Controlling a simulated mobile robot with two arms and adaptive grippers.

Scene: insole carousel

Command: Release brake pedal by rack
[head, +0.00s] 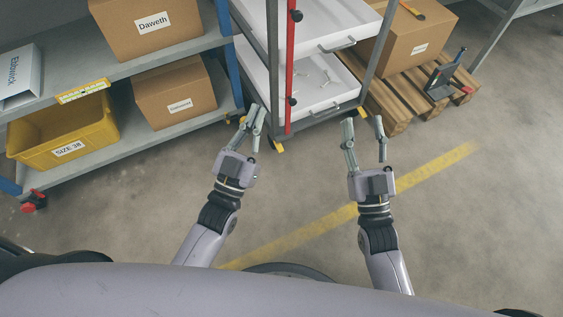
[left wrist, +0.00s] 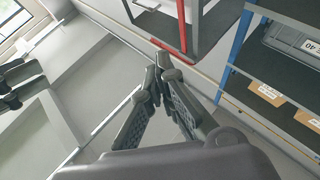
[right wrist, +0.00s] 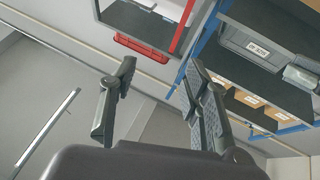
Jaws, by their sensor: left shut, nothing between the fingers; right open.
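The rack (head: 286,126) is a grey-framed trolley with white trays and a red upright, standing upper centre in the head view. A small yellow pedal (head: 278,147) sticks out low at its front left corner. My left gripper (head: 256,113) is shut and empty, just left of that corner; its fingertips meet in the left wrist view (left wrist: 160,66). My right gripper (head: 363,124) is open and empty, in front of the rack's front right corner; its fingers stand apart in the right wrist view (right wrist: 158,72). Neither gripper visibly touches the pedal, though depth is hard to judge.
A blue-posted shelf (head: 150,152) with cardboard boxes (head: 176,94) and a yellow bin (head: 62,138) stands left, close to the rack. A wooden pallet (head: 395,112) with a box stands right. The floor (head: 480,215) in front is clear, crossed by a yellow line.

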